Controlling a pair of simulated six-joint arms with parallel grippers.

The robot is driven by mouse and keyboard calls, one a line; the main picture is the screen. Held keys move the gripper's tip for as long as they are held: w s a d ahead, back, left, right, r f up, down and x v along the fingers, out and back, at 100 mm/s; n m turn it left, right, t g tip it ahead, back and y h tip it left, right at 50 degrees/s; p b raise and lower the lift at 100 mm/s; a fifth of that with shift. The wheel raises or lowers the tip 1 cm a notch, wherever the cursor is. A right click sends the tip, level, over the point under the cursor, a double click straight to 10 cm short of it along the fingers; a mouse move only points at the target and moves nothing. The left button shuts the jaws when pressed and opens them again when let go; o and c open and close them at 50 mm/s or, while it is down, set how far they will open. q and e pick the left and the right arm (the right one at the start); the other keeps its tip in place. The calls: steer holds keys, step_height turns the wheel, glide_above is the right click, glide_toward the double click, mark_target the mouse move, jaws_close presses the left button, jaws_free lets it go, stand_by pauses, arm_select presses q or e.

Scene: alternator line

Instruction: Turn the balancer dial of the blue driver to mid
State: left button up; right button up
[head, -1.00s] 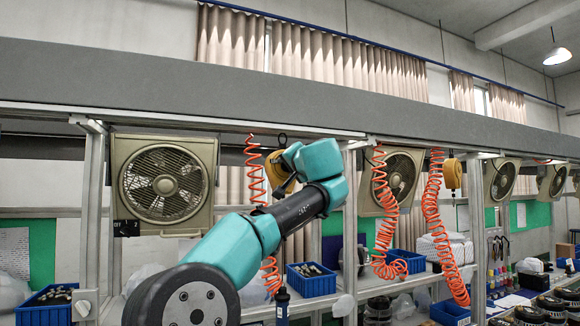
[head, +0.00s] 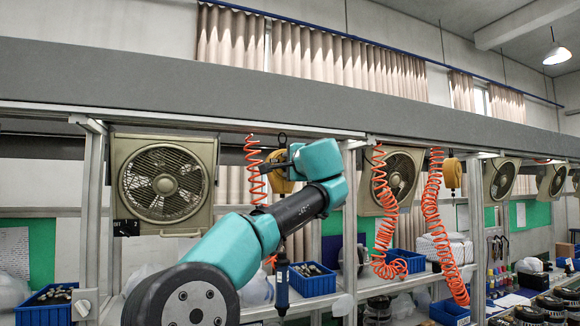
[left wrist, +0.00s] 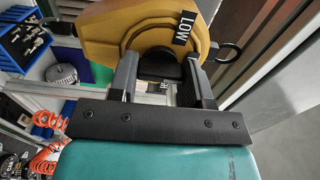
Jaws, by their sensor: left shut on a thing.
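The yellow balancer (head: 283,183) hangs from the overhead rail, partly hidden by my left wrist. It fills the top of the left wrist view (left wrist: 110,40), with a label reading LOW (left wrist: 185,28) on its face. Its black dial (left wrist: 160,68) sits between the fingers of my left gripper (left wrist: 160,82), which is shut on it. In the head view my left gripper (head: 274,164) is against the balancer. The driver (head: 282,284), dark with some blue, hangs upright below, behind my arm. My right gripper is not in view.
An orange coiled hose (head: 255,170) hangs left of the balancer. A box fan (head: 163,184) is at the left, and a metal post (head: 349,220) stands to the right. Blue bins (head: 312,283) sit on the shelf. More orange hoses (head: 432,220) hang further right.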

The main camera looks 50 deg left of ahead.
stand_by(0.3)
arm_select(q)
steer(key=o, duration=0.9)
steer(key=v, duration=1.7)
steer(key=shift+d, duration=0.2)
